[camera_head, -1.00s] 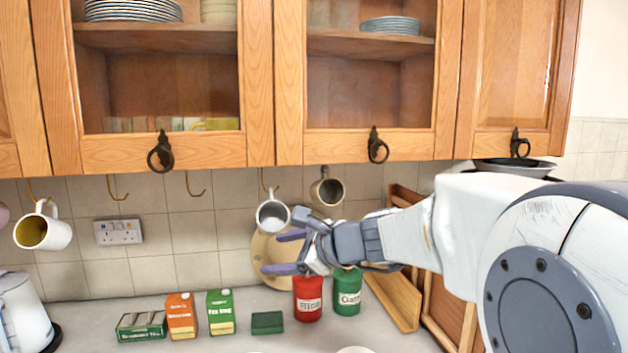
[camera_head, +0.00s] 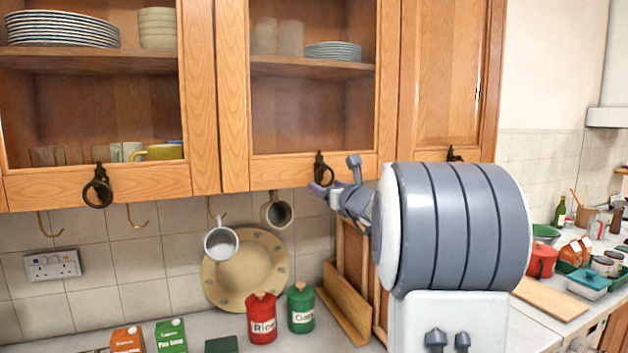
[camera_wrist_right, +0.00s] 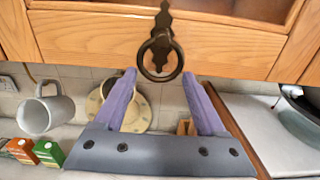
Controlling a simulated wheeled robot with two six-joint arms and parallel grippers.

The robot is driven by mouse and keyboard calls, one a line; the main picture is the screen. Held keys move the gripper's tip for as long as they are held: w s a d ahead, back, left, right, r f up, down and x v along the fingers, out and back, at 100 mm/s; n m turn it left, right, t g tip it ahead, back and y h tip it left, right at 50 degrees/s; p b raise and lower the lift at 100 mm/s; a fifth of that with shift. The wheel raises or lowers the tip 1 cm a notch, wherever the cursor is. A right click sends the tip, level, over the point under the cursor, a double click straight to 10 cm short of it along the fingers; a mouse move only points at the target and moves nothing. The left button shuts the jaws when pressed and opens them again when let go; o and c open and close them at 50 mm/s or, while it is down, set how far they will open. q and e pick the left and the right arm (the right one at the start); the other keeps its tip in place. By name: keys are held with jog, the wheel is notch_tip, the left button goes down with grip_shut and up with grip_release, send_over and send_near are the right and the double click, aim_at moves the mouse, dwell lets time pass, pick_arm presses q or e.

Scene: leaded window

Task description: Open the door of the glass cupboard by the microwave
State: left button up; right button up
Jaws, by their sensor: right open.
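Two wooden cupboard doors with glass panes show in the head view. The right-hand glass door (camera_head: 233,100) is shut and has a dark ring handle (camera_head: 319,170) on its bottom rail. My right gripper (camera_head: 337,175) is open and empty just right of and below this handle. In the right wrist view, the ring (camera_wrist_right: 160,57) hangs between the two purple fingertips (camera_wrist_right: 159,76); I cannot tell how deep it lies between them. The left-hand glass door (camera_head: 95,188) is also shut, with its own ring handle (camera_head: 98,185). No microwave shows. My left gripper is not in view.
Mugs (camera_head: 221,242) hang from hooks under the cupboards. A round plate (camera_head: 247,275), a red canister (camera_head: 262,318) and a green canister (camera_head: 301,308) stand below. A solid wooden door (camera_head: 447,70) adjoins on the right, its handle partly hidden by my arm.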

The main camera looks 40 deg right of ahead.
jog(key=shift+x, duration=0.9)
grip_shut()
dwell(0.8)
